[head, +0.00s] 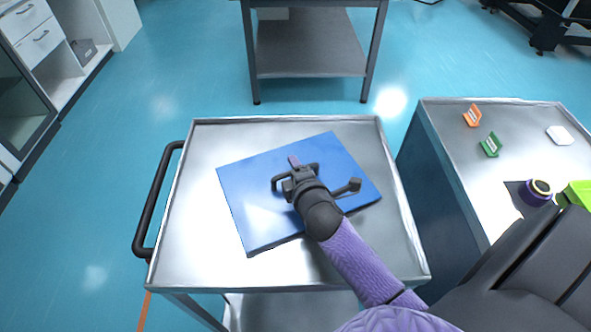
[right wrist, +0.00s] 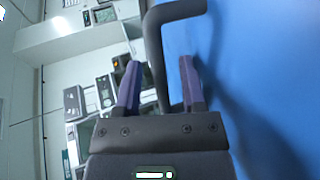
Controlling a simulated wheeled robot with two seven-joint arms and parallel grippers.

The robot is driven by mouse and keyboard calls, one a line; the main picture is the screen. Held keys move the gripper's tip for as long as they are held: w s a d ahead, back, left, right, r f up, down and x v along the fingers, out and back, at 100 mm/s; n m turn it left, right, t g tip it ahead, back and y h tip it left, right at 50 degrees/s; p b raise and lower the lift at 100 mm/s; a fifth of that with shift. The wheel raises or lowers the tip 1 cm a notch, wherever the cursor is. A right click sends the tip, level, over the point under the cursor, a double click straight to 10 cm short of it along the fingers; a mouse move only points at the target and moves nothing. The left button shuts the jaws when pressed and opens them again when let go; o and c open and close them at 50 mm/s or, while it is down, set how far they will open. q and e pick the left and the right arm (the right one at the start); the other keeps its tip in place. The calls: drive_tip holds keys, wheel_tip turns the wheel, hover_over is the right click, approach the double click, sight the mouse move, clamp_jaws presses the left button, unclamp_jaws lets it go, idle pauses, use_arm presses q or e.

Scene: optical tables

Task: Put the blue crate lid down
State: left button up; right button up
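The blue crate lid (head: 245,185) is a flat blue panel over the top of the silver cart (head: 200,265), turned at an angle. It looks level, and I cannot tell whether it rests fully on the cart. My right gripper (head: 293,170) is at the lid's middle, by its dark handle (head: 277,184). In the right wrist view the purple fingers of the gripper (right wrist: 160,85) stand apart on either side of the handle (right wrist: 157,50), with a gap visible beside it. The lid's blue face (right wrist: 270,70) fills the right side there. My left gripper is out of view.
The cart's black push handle (head: 150,205) is at its left. A side table (head: 480,185) at the right holds an orange sign (head: 472,116), a green sign (head: 490,145) and a purple round item (head: 538,192). Another table (head: 310,45) stands behind, across open floor.

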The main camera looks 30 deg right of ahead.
drive_tip(key=shift+r, duration=0.15)
drive_tip(key=p+v, duration=0.3)
drive_tip(key=v, duration=0.8)
drive_tip(key=shift+s+a, duration=0.1)
drive_tip(key=shift+s, duration=0.25)
drive_tip(key=shift+s+r, duration=0.1)
drive_tip(key=shift+s, duration=0.05)
